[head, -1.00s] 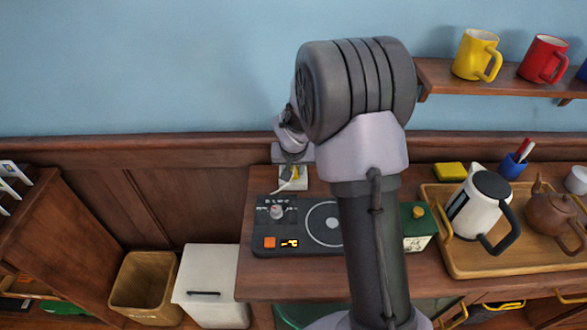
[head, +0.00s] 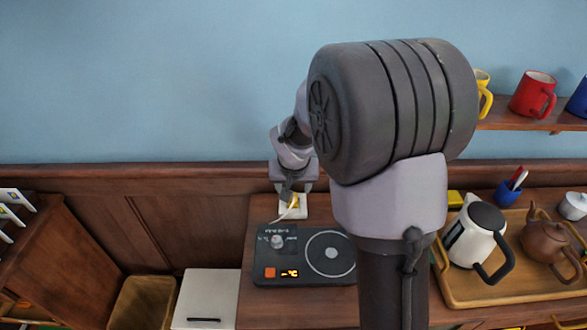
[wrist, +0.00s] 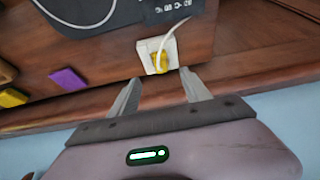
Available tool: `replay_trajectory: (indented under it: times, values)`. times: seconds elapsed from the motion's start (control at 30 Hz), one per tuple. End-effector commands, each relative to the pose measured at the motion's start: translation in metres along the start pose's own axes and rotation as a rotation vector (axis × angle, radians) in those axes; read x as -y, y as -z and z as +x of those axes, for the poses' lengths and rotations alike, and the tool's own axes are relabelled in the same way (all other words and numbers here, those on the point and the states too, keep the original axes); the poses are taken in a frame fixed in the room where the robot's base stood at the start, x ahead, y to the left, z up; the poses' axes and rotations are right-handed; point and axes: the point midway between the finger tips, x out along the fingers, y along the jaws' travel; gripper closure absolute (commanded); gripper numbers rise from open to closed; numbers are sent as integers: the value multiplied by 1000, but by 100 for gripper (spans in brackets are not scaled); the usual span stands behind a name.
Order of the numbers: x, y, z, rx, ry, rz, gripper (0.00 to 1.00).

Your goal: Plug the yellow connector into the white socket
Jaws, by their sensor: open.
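The yellow connector (wrist: 161,62), with a white cable, sits at the face of the white socket (wrist: 144,52) in the wrist view and looks seated in it. How deep it goes cannot be told. In the head view the connector (head: 293,201) is a small yellow patch on the socket (head: 286,214). My gripper (wrist: 158,80) is open and empty, its two fingers apart and pointing at the socket, clear of the connector. In the head view my gripper (head: 293,188) is just above the socket, and its fingers partly cover it.
A black hotplate (head: 300,275) lies in front of the socket. A tray (head: 470,285) with a kettle (head: 474,232) and a brown teapot (head: 548,243) stands to the right. A purple block (wrist: 68,80) lies beside the socket in the wrist view. Wall panelling (head: 130,220) is close behind.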

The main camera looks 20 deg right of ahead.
Motion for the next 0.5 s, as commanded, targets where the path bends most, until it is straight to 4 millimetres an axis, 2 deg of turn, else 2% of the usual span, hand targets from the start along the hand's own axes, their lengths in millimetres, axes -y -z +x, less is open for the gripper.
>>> replay_trajectory:
  times: [0.03,0.2,0.33,0.5]
  values:
    - [0,2,-16,-3,1,0,44]
    - [0,2,-51,-9,2,-1,44]
    - [0,3,-66,-11,2,0,44]
    - [0,2,-71,-11,2,0,44]
